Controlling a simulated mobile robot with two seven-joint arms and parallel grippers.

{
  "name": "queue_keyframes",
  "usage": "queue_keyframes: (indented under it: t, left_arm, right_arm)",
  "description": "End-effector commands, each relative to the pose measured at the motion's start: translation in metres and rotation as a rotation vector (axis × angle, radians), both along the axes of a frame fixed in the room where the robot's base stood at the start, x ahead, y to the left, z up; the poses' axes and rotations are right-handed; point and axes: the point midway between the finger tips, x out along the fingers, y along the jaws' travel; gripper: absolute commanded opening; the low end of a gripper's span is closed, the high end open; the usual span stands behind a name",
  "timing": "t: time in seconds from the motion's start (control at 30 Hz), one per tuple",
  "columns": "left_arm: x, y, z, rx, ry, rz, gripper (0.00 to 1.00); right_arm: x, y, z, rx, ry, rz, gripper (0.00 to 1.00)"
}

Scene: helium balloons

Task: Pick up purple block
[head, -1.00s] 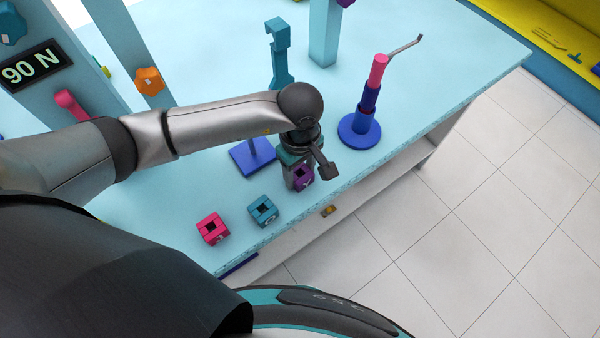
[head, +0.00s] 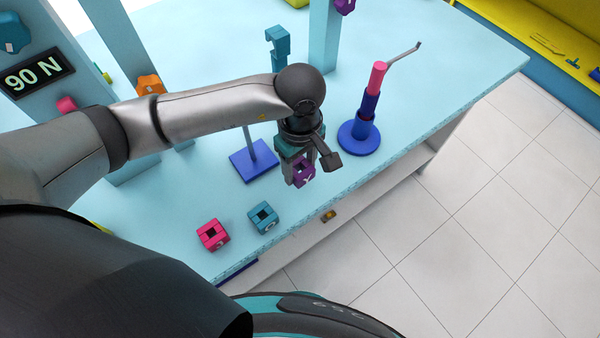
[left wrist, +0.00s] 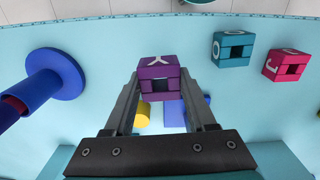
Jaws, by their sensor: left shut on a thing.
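The purple block (head: 304,172) has a square hole and a white letter Y. It is between the fingers of my left gripper (head: 298,176), which is shut on it near the table's front edge. In the left wrist view the purple block (left wrist: 159,78) sits between both fingertips of the left gripper (left wrist: 160,90). It appears held above the table. My right gripper is not in view.
A teal block (head: 263,217) and a pink block (head: 213,235) stand on the light blue table (head: 440,75) to the left. A blue-based stand (head: 359,138) with a pink top is to the right. A blue plate (head: 253,160) with a post lies behind the gripper.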

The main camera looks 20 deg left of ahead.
Motion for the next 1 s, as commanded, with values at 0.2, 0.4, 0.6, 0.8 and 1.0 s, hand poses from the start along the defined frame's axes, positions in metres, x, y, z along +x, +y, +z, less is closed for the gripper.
queue_keyframes:
  t: [0.2,0.4,0.6,0.8,1.0]
  left_arm:
    - [0.002,0.000,0.067,-0.001,-0.008,-0.003,0.02]
    - [0.001,0.000,0.117,0.000,-0.006,-0.002,0.02]
    - [0.000,0.000,0.144,0.001,-0.003,0.000,0.02]
    - [0.000,0.000,0.152,-0.001,-0.001,-0.001,0.02]
    - [0.000,0.000,0.152,0.000,0.000,-0.001,0.02]
  right_arm:
    - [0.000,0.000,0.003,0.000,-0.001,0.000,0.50]
    - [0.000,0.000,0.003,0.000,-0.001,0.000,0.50]
    - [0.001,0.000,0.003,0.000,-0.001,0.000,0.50]
    - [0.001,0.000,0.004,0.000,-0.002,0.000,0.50]
    - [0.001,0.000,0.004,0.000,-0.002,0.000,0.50]
